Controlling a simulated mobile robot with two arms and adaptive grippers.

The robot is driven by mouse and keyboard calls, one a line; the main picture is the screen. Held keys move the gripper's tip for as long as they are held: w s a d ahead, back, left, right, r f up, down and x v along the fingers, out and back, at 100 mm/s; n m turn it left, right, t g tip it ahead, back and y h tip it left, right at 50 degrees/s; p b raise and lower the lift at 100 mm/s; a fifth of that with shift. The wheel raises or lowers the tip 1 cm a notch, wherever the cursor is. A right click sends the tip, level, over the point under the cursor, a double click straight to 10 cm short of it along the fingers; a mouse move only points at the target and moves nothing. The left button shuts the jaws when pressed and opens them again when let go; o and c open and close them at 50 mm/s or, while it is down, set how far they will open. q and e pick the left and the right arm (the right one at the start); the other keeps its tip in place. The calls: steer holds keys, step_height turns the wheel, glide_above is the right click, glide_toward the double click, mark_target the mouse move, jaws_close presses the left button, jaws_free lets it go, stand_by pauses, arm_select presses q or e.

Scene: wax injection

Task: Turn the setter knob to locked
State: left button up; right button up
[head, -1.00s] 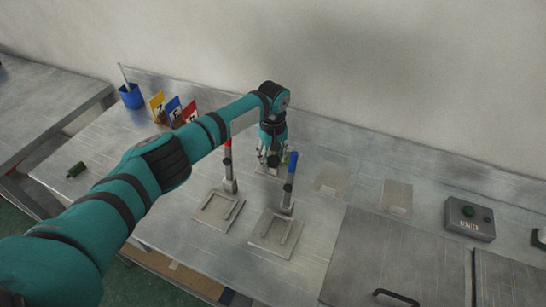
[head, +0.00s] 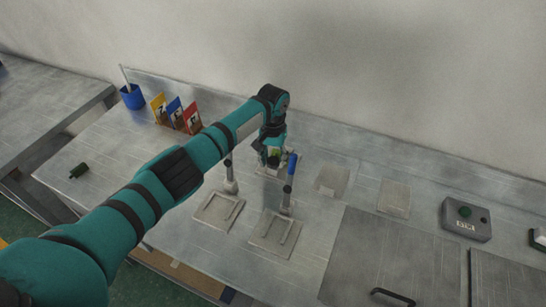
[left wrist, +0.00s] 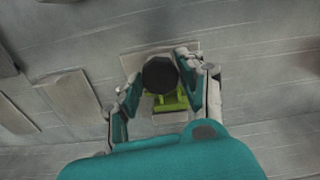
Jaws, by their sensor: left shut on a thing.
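The setter is a small lime-green device (left wrist: 166,101) with a round black knob (left wrist: 160,74) on top, on a pale plate (left wrist: 128,62) in the left wrist view. My left gripper (left wrist: 157,82) has a finger on each side of the knob and is shut on it. In the head view my left gripper (head: 271,158) points down over the setter, behind the two clamp stands. The fingers hide most of the setter there. No marking for locked can be read. My right gripper is not in view.
A clamp with a blue handle (head: 291,166) stands close to the right of my gripper. Another clamp (head: 230,180) stands to the left, partly behind my arm. Flat plates (head: 394,198) and a grey button box (head: 466,220) lie to the right.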

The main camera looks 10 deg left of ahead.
mark_target(273, 160)
arm_select(q)
steer(key=m, duration=0.5)
steer(key=shift+r+m, duration=0.1)
steer(key=shift+m, duration=0.3)
steer(key=shift+m+p, duration=0.3)
steer(key=shift+m, duration=1.9)
steer(key=shift+w, duration=0.1)
steer(key=o, duration=1.2)
steer(key=shift+r, duration=0.15)
step_height(273, 160, up, 12)
steer(key=shift+f, duration=0.15)
steer(key=shift+f, duration=0.1)
